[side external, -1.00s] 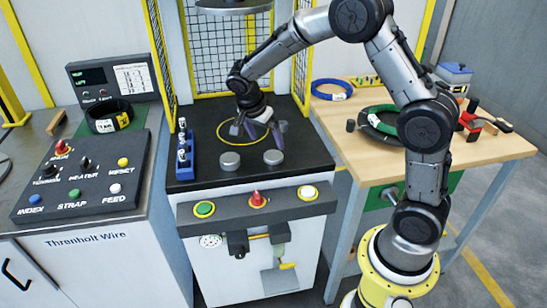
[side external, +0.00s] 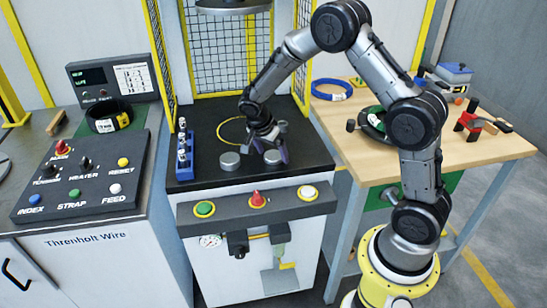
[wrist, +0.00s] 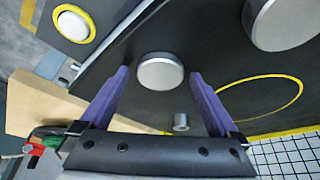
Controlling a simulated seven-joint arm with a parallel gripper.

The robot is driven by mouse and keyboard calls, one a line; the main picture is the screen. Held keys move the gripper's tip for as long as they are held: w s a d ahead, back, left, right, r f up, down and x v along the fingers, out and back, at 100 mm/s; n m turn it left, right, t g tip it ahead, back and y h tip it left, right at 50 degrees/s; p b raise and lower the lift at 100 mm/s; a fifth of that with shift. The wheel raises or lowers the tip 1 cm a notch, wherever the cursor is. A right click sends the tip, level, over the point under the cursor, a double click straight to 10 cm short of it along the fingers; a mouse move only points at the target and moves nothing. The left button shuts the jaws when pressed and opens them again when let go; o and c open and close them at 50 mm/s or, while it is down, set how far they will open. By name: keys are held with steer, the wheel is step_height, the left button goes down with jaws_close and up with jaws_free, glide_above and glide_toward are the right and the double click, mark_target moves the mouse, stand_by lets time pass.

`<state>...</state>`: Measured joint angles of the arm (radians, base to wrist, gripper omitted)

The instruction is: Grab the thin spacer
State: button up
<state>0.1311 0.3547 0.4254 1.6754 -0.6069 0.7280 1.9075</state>
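Two grey metal discs lie on the black machine top in the side view, a left disc (side external: 230,160) and a right disc (side external: 273,158). The right disc, which looks the thinner one, also shows in the wrist view (wrist: 160,72); the left disc shows there at the upper right (wrist: 284,22). My gripper (side external: 271,150) is low over the right disc with its purple fingers spread. In the wrist view my gripper (wrist: 159,76) is open and empty, its tips on either side of the right disc's near part. Contact cannot be told.
A small grey cylinder (wrist: 181,122) stands near the fingers. A yellow ring (wrist: 258,96) lies on the machine top. A blue rack (side external: 183,153) stands at the left edge. A wooden table (side external: 460,152) with coils is at the right.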

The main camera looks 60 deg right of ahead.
steer(key=c, duration=1.2)
steer(key=shift+c, duration=0.4)
steer(key=shift+r, duration=0.15)
